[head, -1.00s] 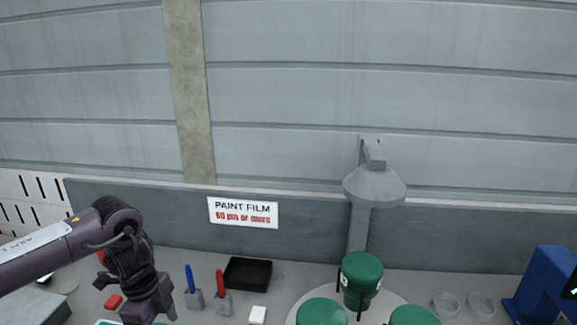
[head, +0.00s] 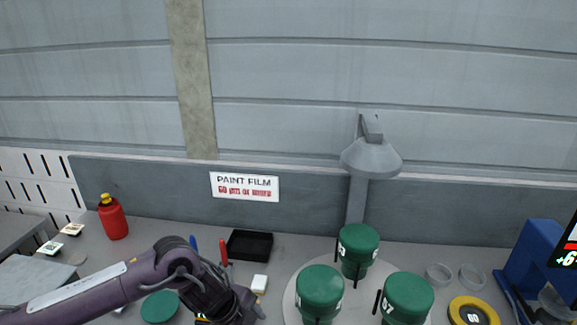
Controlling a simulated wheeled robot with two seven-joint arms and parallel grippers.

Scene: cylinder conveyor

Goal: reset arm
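My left arm comes in from the left, and its dark purple wrist and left gripper (head: 245,308) are low in the head view, left of the round turntable. The fingers run toward the bottom edge, so I cannot tell whether they are open or shut. My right gripper is not in view. Three green cylinders stand on the pale round turntable (head: 292,300): a back one (head: 357,250), a front left one (head: 320,292) and a front right one (head: 407,298). The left gripper is apart from them.
A grey lamp-like fixture (head: 370,160) stands behind the turntable. Two clear dishes (head: 455,276), a yellow ring (head: 473,311) and a blue device (head: 535,275) are at right.

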